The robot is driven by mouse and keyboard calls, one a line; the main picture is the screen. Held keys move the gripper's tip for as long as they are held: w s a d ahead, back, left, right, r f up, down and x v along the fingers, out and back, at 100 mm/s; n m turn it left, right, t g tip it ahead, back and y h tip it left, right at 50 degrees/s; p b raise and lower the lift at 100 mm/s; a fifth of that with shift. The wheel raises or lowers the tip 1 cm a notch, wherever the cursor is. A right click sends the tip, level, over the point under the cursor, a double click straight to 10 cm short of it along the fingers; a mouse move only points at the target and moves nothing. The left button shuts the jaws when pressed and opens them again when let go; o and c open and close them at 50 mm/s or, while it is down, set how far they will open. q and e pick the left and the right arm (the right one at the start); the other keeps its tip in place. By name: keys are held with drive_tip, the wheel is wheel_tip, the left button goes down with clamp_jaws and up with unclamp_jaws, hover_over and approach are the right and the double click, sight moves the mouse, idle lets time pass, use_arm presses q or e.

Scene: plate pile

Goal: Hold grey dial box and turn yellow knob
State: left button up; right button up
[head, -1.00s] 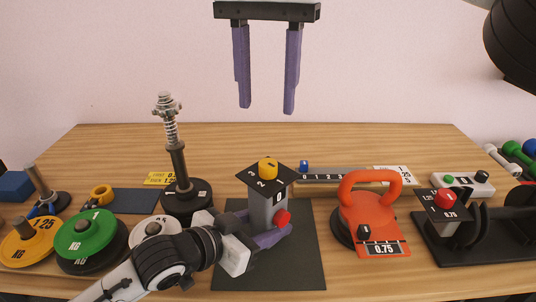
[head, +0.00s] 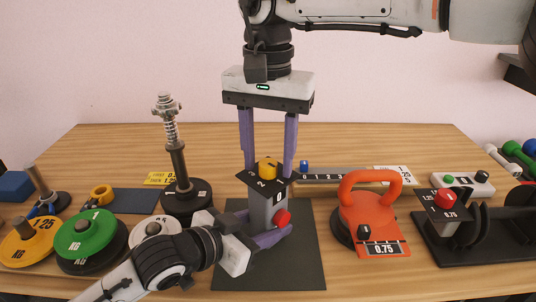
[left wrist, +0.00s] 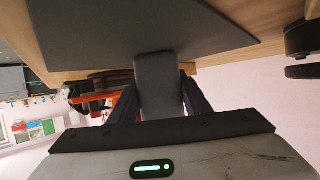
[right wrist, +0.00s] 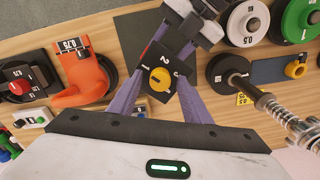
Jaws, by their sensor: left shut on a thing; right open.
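The grey dial box (head: 262,208) stands upright on a dark mat (head: 300,262), with a black numbered plate on top and a red knob (head: 283,217) on its side. The yellow knob (head: 268,168) sits on the plate; it also shows in the right wrist view (right wrist: 159,79). My left gripper (head: 272,236) is shut on the box's grey body, which shows between its fingers in the left wrist view (left wrist: 158,85). My right gripper (head: 268,172) points down from above, open, its fingers on either side of the yellow knob with gaps between. Fingertip depth is partly hidden by the plate.
A spring post (head: 178,165) stands left of the box. Green (head: 84,234) and yellow (head: 27,242) weight plates lie further left. An orange kettlebell (head: 367,212) and a black rack with a red knob (head: 445,205) stand to the right. The back of the table is mostly clear.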

use_arm(q)
drive_tip(key=shift+r, duration=0.1)
use_arm(e)
drive_tip(key=c, duration=1)
drive_tip(key=shift+c, duration=0.2)
